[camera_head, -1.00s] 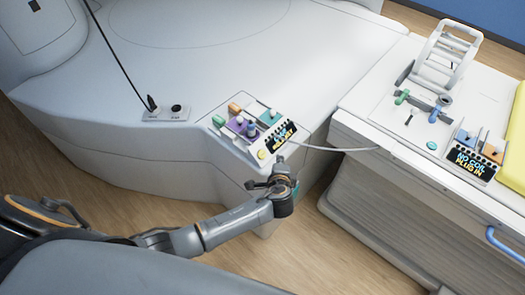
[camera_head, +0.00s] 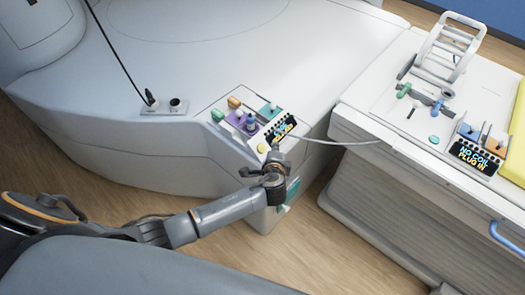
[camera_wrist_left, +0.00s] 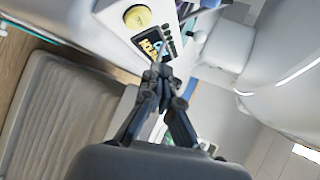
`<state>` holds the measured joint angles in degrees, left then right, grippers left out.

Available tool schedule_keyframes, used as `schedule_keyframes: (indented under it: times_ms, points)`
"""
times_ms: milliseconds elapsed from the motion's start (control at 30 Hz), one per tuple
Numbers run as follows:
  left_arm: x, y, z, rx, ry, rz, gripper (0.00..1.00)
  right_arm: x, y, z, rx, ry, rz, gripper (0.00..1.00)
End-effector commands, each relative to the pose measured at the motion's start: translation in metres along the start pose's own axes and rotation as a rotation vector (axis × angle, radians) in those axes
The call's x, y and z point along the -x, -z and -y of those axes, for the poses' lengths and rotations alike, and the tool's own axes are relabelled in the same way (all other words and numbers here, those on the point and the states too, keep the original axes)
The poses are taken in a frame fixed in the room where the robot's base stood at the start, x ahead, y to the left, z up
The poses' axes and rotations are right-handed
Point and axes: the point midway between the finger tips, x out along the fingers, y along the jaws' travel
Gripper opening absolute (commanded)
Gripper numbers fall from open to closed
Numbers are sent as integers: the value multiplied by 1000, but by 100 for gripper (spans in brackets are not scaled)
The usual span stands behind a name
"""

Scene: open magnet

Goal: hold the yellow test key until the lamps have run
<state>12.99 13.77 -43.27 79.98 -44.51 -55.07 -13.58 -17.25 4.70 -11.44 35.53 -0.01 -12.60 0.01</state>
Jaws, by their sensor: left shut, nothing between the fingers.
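The yellow test key (camera_head: 262,148) is a small round button at the front corner of the white control panel (camera_head: 217,112). It shows larger in the left wrist view (camera_wrist_left: 137,17), at the top, uncovered. My left gripper (camera_head: 275,154) is shut and empty, just right of the key and below the panel's small display (camera_head: 281,127). In the left wrist view its closed fingertips (camera_wrist_left: 160,72) are near the display (camera_wrist_left: 152,42), apart from the key. Whether they touch the panel edge, I cannot tell. My right gripper is not in view.
The panel also carries green, orange, purple and teal blocks. A grey cable (camera_head: 335,142) runs from it to the patient table (camera_head: 350,112) at right. The table's display (camera_head: 476,156) reads "NO COIL PLUG IN". A white frame (camera_head: 447,50) stands there. Wood floor (camera_head: 330,250) lies below.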

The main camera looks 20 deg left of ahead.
Motion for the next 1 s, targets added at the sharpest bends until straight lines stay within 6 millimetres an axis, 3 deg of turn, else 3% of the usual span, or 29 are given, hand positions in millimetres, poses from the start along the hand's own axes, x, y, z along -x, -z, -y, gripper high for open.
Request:
schedule_keyframes:
  times_ms: [100, 400, 1000]
  points:
    - [-14, -9, -12, -1, 0, 2, 0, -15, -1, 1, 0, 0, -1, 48]
    - [-30, -21, -22, 0, 0, 1, 0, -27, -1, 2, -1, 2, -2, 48]
    - [-31, -22, -22, 1, 0, 0, 0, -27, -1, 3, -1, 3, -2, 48]
